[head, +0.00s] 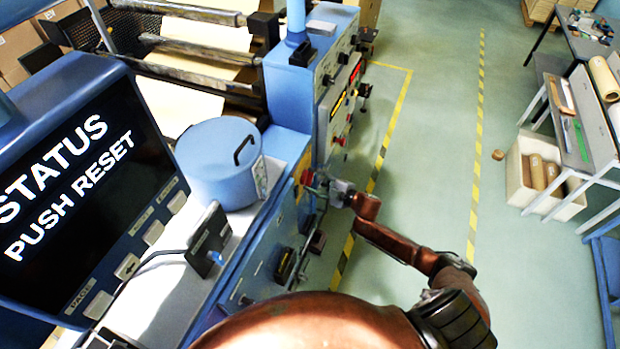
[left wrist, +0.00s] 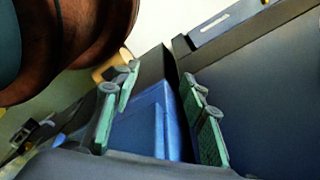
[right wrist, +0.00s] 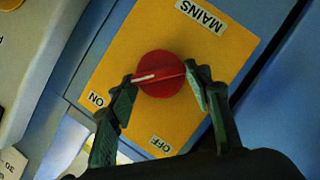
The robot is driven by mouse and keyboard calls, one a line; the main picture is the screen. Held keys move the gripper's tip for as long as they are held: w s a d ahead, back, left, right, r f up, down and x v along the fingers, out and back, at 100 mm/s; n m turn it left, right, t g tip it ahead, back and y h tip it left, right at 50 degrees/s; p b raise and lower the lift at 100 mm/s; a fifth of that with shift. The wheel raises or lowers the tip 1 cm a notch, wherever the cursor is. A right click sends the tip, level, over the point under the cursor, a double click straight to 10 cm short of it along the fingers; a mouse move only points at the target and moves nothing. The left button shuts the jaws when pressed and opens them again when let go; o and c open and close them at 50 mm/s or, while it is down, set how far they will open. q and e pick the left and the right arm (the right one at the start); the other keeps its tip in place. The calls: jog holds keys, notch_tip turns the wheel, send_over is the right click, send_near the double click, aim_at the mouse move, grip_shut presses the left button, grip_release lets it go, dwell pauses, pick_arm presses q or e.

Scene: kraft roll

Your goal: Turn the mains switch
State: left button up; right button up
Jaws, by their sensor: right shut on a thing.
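The red mains switch knob (right wrist: 163,70) sits on a yellow plate (right wrist: 215,60) marked MAINS, ON and OFF in the right wrist view. Its white pointer line points left in that view, toward the ON side and slightly above the ON label. My right gripper (right wrist: 160,77) is shut on the knob, one finger on each side. In the head view my right gripper (head: 322,187) is at the machine's side panel, with the red knob (head: 308,177) partly showing. My left gripper (left wrist: 160,85) is open in the left wrist view, with nothing visible between its fingers.
A blue machine (head: 255,245) carries a status screen (head: 80,170) reading PUSH RESET, a blue lidded pot (head: 218,165) and a control panel (head: 340,100). A crate of rolls (head: 520,180) stands beyond.

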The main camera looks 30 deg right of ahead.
jog(key=shift+d+m+p, duration=0.3)
jog(key=shift+d, duration=0.05)
jog(key=shift+f, duration=0.15)
jog(key=o, duration=1.1)
jog(key=shift+c, duration=0.2)
jog(key=shift+o, duration=0.5)
jog(key=shift+a, duration=0.15)
jog(key=shift+a, duration=0.1)
jog(key=v, duration=1.2)
jog(key=shift+r, duration=0.2)
